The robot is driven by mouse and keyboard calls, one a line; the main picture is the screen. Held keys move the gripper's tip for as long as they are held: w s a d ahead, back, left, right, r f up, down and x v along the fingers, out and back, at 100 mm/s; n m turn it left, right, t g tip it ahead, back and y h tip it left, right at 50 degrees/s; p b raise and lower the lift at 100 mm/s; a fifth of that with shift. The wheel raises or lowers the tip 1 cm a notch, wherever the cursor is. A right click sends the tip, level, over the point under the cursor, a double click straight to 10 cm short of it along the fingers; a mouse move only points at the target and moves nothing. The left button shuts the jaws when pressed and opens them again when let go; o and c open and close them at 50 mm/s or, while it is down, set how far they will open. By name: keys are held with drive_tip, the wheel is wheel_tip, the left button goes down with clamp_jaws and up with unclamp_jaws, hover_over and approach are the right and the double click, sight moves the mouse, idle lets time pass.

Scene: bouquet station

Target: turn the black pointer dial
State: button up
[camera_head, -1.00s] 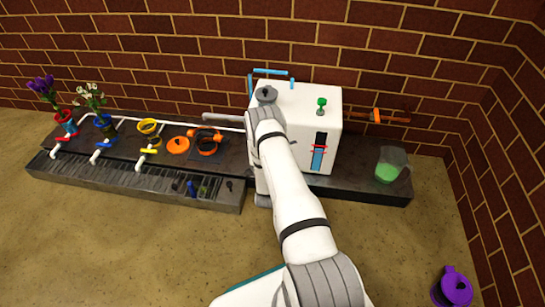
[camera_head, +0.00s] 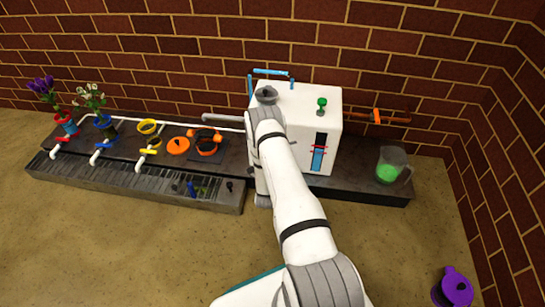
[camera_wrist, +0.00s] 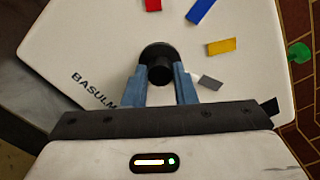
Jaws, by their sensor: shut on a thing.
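The black pointer dial (camera_wrist: 158,54) sits on the white face of the machine in the wrist view, near colored marks. My gripper (camera_wrist: 159,76) is shut on the dial, one blue-grey finger on each side of its black knob. The red (camera_wrist: 152,4), blue (camera_wrist: 201,11), yellow (camera_wrist: 222,46) and grey (camera_wrist: 210,82) marks lie above and right of the dial. In the head view my arm hides the dial and my gripper in front of the white machine (camera_head: 325,105).
A green knob (camera_head: 322,102) and a level gauge (camera_head: 318,155) are on the machine. A jug with green liquid (camera_head: 388,172) stands right on the dark counter. Valves, rings and two flower vases stand left. A purple lidded pot (camera_head: 455,288) is at the lower right.

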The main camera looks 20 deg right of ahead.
drive_tip(key=o, duration=1)
drive_tip(key=p+v, duration=0.2)
drive_tip(key=v, duration=0.5)
drive_tip(key=shift+s+a+p, duration=0.25)
drive_tip(key=shift+s+p, duration=0.05)
drive_tip(key=shift+p, duration=0.1)
